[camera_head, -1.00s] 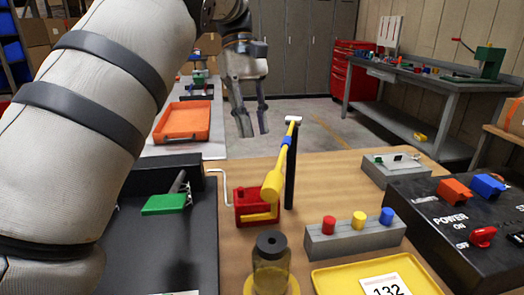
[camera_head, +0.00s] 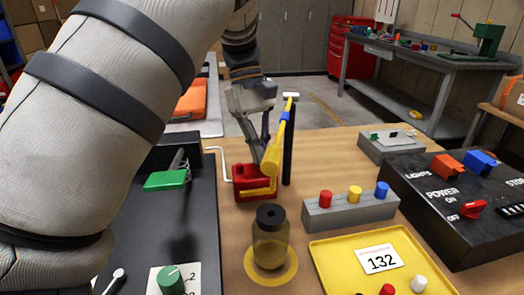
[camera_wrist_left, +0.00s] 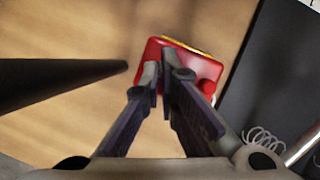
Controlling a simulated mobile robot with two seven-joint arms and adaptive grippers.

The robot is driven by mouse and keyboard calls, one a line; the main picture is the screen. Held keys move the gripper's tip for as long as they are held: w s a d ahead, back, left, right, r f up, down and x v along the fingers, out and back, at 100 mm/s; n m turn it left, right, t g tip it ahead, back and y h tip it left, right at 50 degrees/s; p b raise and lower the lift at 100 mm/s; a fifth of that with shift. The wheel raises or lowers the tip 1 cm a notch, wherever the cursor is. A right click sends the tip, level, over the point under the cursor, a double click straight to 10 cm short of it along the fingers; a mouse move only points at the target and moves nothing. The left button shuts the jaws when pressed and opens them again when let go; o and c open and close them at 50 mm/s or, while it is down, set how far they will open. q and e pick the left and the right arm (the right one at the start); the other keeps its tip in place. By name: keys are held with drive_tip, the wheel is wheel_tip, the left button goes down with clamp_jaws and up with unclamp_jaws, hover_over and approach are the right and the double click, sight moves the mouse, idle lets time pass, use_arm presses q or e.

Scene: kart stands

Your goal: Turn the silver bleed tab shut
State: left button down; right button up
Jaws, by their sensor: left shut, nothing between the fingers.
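A small silver tab (camera_head: 115,279) shows at the lower left on the black panel, partly cut off by the frame; I cannot tell for certain that it is the bleed tab. My left gripper (camera_head: 262,158) is shut and empty, pointing down behind and above the red block (camera_head: 241,185). In the left wrist view, the closed fingertips (camera_wrist_left: 166,72) lie in front of the red block (camera_wrist_left: 205,72); contact cannot be told. My right gripper is not in view.
The black panel (camera_head: 205,235) carries a green-handled lever (camera_head: 166,180) and a green knob (camera_head: 170,280). A jar (camera_head: 270,240), a button block (camera_head: 350,212) and a yellow tray (camera_head: 330,258) stand nearby.

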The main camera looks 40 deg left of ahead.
use_arm(q)
drive_tip(key=shift+m, duration=0.7)
drive_tip(key=shift+w, duration=0.1)
drive_tip(key=c, duration=2.3)
unclamp_jaws()
drive_tip(key=o, duration=0.4)
